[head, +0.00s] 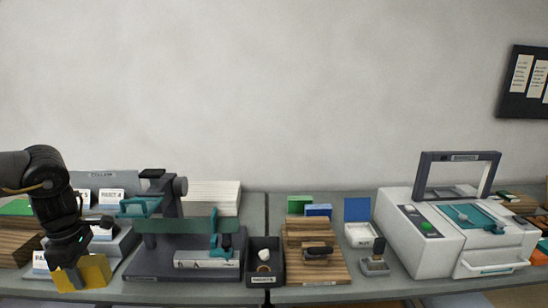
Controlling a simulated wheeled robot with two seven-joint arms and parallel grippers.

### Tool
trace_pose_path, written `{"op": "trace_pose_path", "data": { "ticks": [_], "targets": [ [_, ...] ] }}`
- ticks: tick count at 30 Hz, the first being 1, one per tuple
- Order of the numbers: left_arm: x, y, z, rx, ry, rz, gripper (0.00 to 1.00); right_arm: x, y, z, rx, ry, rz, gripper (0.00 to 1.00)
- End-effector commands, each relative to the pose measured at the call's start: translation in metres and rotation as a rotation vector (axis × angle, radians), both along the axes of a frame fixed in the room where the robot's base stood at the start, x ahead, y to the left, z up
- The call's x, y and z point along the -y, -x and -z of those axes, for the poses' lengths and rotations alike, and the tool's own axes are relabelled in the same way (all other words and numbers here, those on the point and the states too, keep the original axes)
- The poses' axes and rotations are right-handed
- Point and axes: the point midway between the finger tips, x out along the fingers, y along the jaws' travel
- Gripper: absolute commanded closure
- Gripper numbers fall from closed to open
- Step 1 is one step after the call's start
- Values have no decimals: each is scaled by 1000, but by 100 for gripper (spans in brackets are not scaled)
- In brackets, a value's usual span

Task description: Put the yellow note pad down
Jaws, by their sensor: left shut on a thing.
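The yellow note pad (91,273) is a thick yellow block at the lower left of the head view. My left gripper (68,273) is shut on it and holds it at the front edge of the bench. The fingers hide part of the pad's left side. I cannot tell whether the pad touches the bench top. My right gripper is not in view.
A dark press with teal parts (175,238) stands just right of the pad. A grey stepped rack with white labels (110,240) is behind it. A black bin (263,255), a wooden board (318,268) and a white machine (425,245) stand farther right.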

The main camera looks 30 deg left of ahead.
Motion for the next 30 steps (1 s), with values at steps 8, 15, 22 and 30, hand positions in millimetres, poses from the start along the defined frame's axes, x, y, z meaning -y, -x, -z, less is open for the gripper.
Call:
{"op": "trace_pose_path", "data": {
  "ticks": [8, 15, 22, 30],
  "targets": [
    [21, 21, 62, -6, 2, 31, 90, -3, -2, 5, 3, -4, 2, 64],
    [59, 27, 117, -4, 6, 99, 90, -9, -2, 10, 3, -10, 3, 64],
    [104, 19, 158, 4, 8, 196, 90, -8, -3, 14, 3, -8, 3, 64],
    [178, -4, 200, 12, 6, 389, 90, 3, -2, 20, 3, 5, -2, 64]
  ]
}}
